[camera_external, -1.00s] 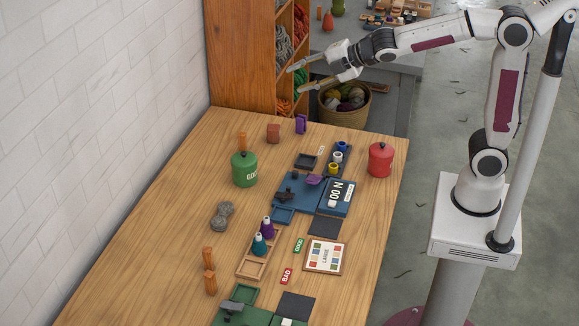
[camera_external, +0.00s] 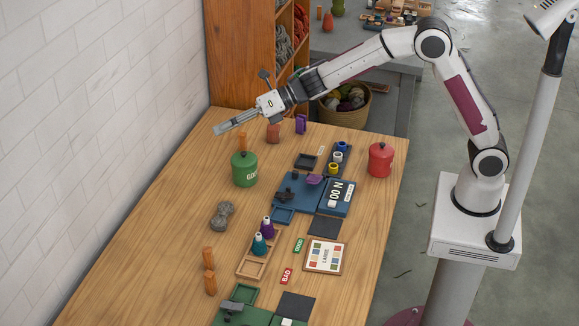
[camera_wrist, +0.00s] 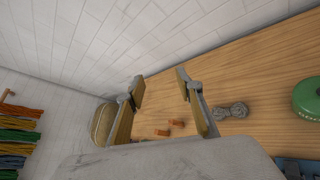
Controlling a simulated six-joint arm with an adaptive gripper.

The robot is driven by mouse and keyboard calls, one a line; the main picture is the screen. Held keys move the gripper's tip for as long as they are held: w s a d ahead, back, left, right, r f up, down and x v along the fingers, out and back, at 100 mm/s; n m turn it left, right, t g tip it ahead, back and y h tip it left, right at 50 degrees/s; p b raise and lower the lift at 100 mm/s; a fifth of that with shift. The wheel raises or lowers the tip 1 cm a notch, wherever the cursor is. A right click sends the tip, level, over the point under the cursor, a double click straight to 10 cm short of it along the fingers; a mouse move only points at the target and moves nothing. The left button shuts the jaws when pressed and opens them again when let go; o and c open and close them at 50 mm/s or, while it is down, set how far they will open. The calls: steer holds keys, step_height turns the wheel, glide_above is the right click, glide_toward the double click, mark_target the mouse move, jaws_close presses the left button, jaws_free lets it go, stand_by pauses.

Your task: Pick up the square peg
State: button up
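Two orange-brown wooden pegs with square-looking sides, a rear one (camera_external: 208,256) and a front one (camera_external: 210,283), are at the table's left edge. They also appear as two small orange pieces in the wrist view (camera_wrist: 178,123). An orange piece (camera_external: 242,141) shows behind the green canister, and a red-brown block (camera_external: 273,134) is at the back, partly behind my gripper. I cannot tell which one is the square peg. My gripper (camera_external: 217,131) is above the table's far left corner, apart from the pegs. In the wrist view my gripper (camera_wrist: 161,77) has its fingers spread, with nothing between them.
Blue fixtures (camera_external: 300,196), two cones in a wooden tray (camera_external: 252,268) and a red canister (camera_external: 380,160) fill the right. A brick wall borders the left.

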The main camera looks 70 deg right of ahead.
steer(key=a+f+n+g+y, duration=0.4)
steer(key=a+f+n, duration=0.5)
steer(key=a+f, duration=0.15)
steer(key=n+g+y, duration=0.2)
steer(key=n+g, duration=0.3)
steer(key=n, duration=0.3)
glide_toward(213, 273)
steer(key=d, duration=0.2)
steer(key=shift+d, duration=0.4)
steer(key=x, duration=0.6)
steer(key=shift+r, duration=0.15)
steer(key=shift+a+g, duration=0.3)
steer(key=shift+a, duration=0.1)
steer(key=shift+w+f, duration=0.1)
steer(key=shift+f, duration=0.1)
steer(key=shift+w+x, duration=0.15)
steer(key=shift+x, duration=1.15)
steer(key=shift+w+x, duration=0.1)
steer(key=shift+x, duration=1.15)
steer(key=shift+r, duration=0.15)
